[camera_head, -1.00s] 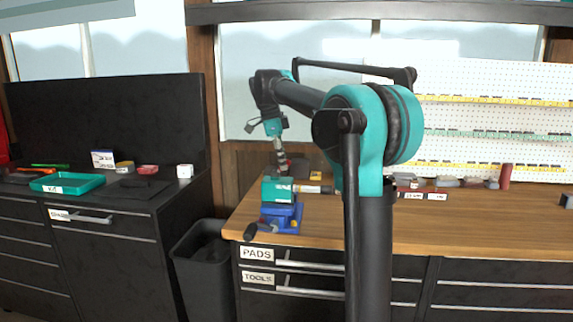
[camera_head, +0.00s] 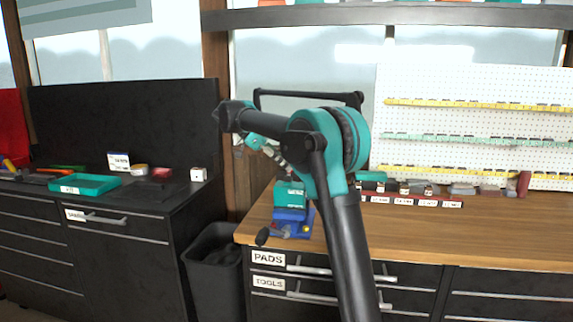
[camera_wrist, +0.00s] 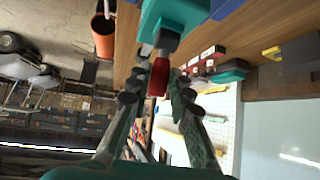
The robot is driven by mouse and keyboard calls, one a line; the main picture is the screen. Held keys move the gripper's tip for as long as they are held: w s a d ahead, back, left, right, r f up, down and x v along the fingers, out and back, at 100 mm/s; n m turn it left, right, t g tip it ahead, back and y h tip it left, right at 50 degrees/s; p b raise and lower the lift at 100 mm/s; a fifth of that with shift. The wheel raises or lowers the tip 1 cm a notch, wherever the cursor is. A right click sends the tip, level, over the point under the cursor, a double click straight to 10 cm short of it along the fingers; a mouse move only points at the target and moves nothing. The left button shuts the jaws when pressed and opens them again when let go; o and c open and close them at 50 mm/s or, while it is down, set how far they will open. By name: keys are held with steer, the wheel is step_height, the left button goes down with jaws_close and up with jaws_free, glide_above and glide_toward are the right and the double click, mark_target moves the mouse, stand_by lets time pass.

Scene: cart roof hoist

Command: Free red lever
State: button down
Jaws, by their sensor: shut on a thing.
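The red lever (camera_wrist: 158,78) shows in the wrist view, on a grey stem below a teal block. My gripper (camera_wrist: 153,88) is shut on it, with one finger on each side. In the head view, a teal-topped device (camera_head: 290,194), which looks like a vise, stands on a blue base (camera_head: 292,220) at the workbench's left front edge.
A workbench (camera_head: 420,235) with small boxes along its back runs right. A dark bin (camera_head: 212,275) stands between it and the left cabinet, which bears a teal tray (camera_head: 90,185). An orange cylinder (camera_wrist: 103,38) shows in the wrist view.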

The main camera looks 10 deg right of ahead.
stand_by(0.4)
steer(key=c, duration=1.4)
jaws_free()
steer(key=shift+o, duration=0.2)
steer(key=v, duration=1.2)
steer(key=shift+w+f, duration=0.1)
